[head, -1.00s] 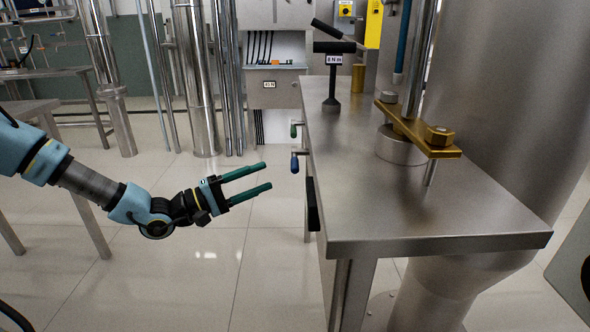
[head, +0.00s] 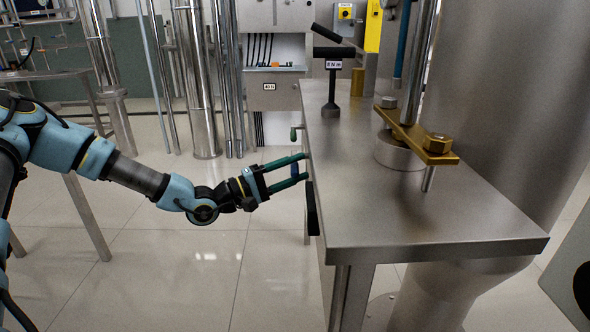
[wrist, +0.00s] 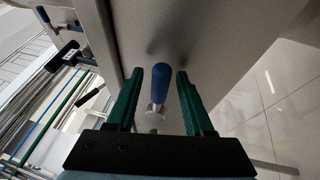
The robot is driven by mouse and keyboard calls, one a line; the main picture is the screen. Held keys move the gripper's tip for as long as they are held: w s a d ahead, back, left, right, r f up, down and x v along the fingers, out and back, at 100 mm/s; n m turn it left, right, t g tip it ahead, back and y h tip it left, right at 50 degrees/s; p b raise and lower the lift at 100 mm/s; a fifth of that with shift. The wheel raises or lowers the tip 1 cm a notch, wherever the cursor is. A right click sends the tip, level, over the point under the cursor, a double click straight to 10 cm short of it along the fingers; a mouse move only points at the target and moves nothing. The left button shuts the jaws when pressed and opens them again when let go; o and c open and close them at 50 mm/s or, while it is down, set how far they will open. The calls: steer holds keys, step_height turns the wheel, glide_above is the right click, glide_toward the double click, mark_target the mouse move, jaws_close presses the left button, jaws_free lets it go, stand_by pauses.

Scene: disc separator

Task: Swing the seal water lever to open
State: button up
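The blue-handled lever (wrist: 172,85) sticks out from the side of the steel bench. In the wrist view it lies between the two green fingers of my gripper (wrist: 161,90), with a gap on each side. In the head view my gripper (head: 306,167) reaches the bench side, and the blue handle (head: 295,170) shows between its fingers. The gripper is open and not closed on the handle. A second lever with a green handle (head: 294,133) sits farther along the same side. No label shows which lever is the seal water one.
The steel bench (head: 440,220) stands right of my gripper, with a black handle (head: 312,208) on its side below. A black T-handled tool (head: 333,90) and a brass bar (head: 420,139) are on top. Open floor lies to the left.

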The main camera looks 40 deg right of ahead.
jaws_close()
stand_by(1.2)
